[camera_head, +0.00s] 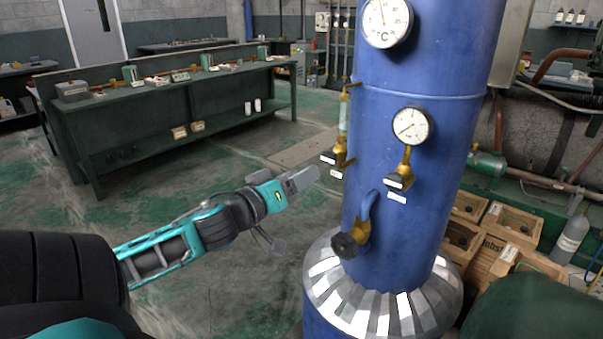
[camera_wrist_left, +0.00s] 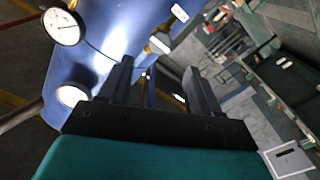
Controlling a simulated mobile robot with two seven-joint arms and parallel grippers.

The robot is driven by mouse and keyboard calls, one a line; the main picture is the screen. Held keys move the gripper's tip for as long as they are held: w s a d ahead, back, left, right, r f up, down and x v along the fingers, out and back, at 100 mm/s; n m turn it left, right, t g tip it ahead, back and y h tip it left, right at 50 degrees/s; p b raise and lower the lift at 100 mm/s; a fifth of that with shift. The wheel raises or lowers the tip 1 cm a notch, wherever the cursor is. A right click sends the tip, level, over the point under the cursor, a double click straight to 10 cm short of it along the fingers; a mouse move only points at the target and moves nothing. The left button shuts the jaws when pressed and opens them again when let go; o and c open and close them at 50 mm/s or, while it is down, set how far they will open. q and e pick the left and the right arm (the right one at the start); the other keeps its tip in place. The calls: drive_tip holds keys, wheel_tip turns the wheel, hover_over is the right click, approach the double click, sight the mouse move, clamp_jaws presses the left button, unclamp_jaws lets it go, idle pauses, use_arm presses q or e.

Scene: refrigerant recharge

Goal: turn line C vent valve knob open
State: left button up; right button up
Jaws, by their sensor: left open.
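A tall blue tank (camera_head: 415,75) stands right of centre. Low on it, a black round knob (camera_head: 345,245) sits on a brass valve under a bent blue pipe. Two brass valves with dark handles and white tags are higher up, a left one (camera_head: 337,157) and a right one (camera_head: 400,181). The tags are too small to read, so I cannot tell which is line C's vent. My left gripper (camera_head: 303,180) is open and empty, left of the tank and apart from the valves. In the left wrist view, its two fingers (camera_wrist_left: 160,82) point toward the tank (camera_wrist_left: 110,35). My right gripper is not visible.
A pressure gauge (camera_head: 411,126) and a temperature gauge (camera_head: 387,20) stick out from the tank. A silver segmented collar (camera_head: 345,298) rings its base. Wooden crates (camera_head: 493,247) stand at right. A green workbench (camera_head: 120,110) is at back left. The floor between bench and tank is mostly clear.

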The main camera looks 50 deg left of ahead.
sight(328, 160)
use_arm(q)
drive_tip(key=shift+w+r, duration=0.1)
drive_tip(key=shift+w, duration=0.5)
drive_tip(key=w, duration=0.2)
drive_tip(key=w+b, duration=0.1)
drive_tip(key=w, duration=0.2)
drive_tip(key=w+a+b, duration=0.1)
drive_tip(key=w, duration=0.2)
drive_tip(key=shift+c, duration=0.2)
drive_tip(key=c, duration=1)
drive_tip(key=shift+n+p, duration=0.6)
drive_tip(key=shift+n, duration=0.3)
drive_tip(key=shift+n+p, duration=0.55)
drive_tip(key=shift+n, duration=0.85)
drive_tip(key=n, duration=0.4)
drive_tip(key=shift+n, duration=0.3)
